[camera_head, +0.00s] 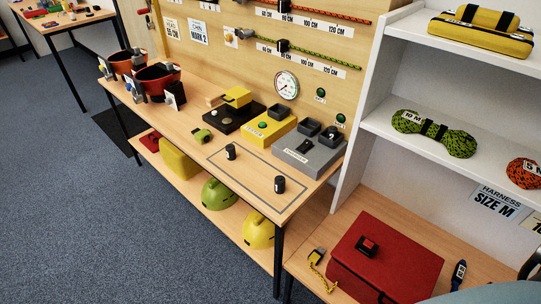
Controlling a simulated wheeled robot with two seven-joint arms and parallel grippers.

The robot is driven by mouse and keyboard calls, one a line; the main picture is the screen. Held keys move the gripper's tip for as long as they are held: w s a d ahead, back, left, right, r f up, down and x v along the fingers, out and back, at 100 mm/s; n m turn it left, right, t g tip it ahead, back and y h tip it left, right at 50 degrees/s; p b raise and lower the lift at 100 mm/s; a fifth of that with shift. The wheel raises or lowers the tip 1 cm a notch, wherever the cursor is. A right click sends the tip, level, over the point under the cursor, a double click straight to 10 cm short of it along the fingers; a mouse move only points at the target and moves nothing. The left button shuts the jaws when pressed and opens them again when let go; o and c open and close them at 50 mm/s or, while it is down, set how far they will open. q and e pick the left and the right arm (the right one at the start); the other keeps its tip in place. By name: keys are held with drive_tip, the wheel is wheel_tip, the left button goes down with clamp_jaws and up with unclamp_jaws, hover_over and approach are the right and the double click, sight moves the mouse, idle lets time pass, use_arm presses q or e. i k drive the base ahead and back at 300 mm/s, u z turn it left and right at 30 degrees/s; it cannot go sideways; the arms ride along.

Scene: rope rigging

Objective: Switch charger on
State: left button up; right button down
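A grey box (297,158) sits on the right end of the wooden workbench. It has a dark switch-like part (304,147) on top and two black square cups (309,127) at its back; it looks like the charger, but I cannot read a label. The switch's position is too small to tell. A yellow box (265,126) with a small green light stands just left of it. Two black cylinders, a left one (231,152) and a right one (279,184), stand upright in the outlined area in front.
A dark tray (222,119) and red buckets (157,78) stand farther left on the bench. Helmets (217,193) are on its lower shelf. A red case (386,262) with a red-and-black switch-like part sits at the lower right. White shelves hold rope coils (434,133). Open floor lies left.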

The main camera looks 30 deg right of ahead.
sight(307, 144)
drive_tip(key=u, duration=0.75)
drive_tip(key=k, duration=1)
drive_tip(key=u, duration=0.75)
drive_tip(key=i, duration=0.7)
drive_tip(key=z, duration=0.6)
drive_tip(key=i, duration=1.4)
drive_tip(key=z, duration=1.8)
drive_tip(key=i, duration=0.35)
drive_tip(key=z, duration=0.3)
